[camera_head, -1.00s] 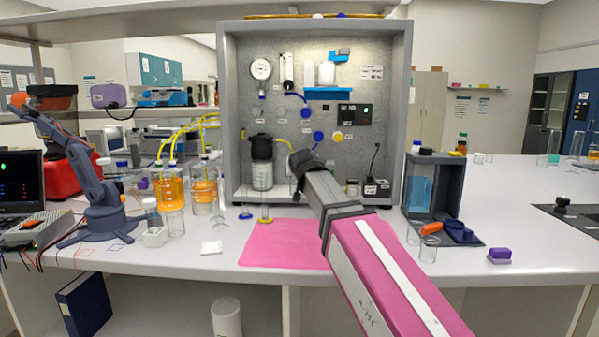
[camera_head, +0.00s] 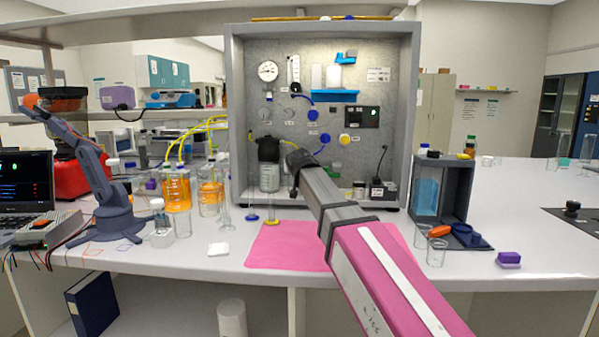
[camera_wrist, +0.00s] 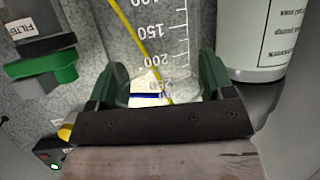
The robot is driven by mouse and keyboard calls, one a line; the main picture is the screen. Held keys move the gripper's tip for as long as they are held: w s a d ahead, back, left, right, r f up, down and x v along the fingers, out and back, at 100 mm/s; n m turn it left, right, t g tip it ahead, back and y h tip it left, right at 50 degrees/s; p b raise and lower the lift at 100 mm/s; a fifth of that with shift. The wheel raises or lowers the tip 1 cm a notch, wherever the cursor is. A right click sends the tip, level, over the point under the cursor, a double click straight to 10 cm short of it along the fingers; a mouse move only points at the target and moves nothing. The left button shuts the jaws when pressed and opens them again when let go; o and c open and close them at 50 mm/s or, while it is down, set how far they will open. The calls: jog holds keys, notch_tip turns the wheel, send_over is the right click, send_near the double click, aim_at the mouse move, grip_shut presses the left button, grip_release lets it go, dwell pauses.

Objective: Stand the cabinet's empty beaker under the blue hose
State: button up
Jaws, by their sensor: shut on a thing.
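A clear graduated beaker (camera_wrist: 150,45) is between the green fingers of my gripper (camera_wrist: 158,75) in the wrist view, which are shut on it. Another short blue hose (camera_head: 321,150) hangs beside the blue knob, just above my gripper. Whether the beaker is under either hose cannot be told.
A white labelled vessel (camera_wrist: 262,40) stands close beside my gripper, and a green fitting (camera_wrist: 45,65) is on the other side. A yellow hose (camera_wrist: 140,35) shows through the beaker. A pink mat (camera_head: 285,250) lies before the cabinet, with a small cylinder (camera_head: 271,205) at its back edge.

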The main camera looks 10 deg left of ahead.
jog(key=shift+w+a+f, duration=0.1)
jog(key=shift+w+a, duration=0.5)
jog(key=shift+w, duration=0.2)
jog(key=shift+w+a+f, duration=0.1)
jog(key=shift+w+a, duration=0.5)
jog(key=shift+w, duration=0.15)
jog(key=shift+f, duration=0.25)
jog(key=shift+f, duration=0.15)
jog(key=o, duration=0.9)
jog(key=shift+o, duration=0.2)
jog(key=shift+s, duration=0.15)
jog(key=v, duration=1)
jog(key=shift+s+d, duration=0.2)
jog(key=shift+s, duration=0.1)
